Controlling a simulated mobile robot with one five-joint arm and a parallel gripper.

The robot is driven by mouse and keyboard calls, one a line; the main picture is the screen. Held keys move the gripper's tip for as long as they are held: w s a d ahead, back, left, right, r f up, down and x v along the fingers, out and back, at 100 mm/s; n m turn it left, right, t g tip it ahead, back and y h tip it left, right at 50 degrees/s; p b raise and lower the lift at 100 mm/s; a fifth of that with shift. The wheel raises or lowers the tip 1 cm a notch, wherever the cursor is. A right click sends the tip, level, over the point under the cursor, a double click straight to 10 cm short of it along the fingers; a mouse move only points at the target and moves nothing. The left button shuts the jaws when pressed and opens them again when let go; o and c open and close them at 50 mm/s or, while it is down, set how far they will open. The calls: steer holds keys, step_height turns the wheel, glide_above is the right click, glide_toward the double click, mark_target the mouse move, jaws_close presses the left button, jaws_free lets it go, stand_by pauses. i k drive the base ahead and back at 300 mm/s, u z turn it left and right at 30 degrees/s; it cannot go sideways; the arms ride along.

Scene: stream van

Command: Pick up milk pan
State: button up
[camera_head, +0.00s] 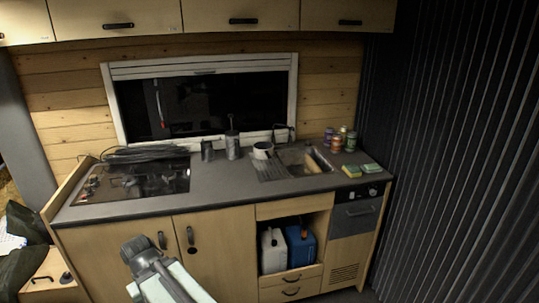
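A small white pan with a dark inside (262,151), which looks like the milk pan, stands on the dark counter (222,178) at the left edge of the sink. Its handle is too small to make out clearly. My gripper (134,248) is low in the picture, in front of the cupboard doors and below the counter's front edge. It is well to the left of the pan and apart from it. Nothing shows in its grasp, and its fingers are too unclear to tell whether they are open.
A hob (140,180) with cables behind it is at the left. Dark canisters (232,145) stand left of the pan. The sink (303,160), several cans (337,140) and sponges (352,171) are to the right. Jerrycans (301,246) sit below. The middle front counter is clear.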

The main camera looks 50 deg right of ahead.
mark_target(259, 153)
steer(key=u, duration=0.1)
steer(key=i, duration=0.9)
steer(key=z, duration=0.05)
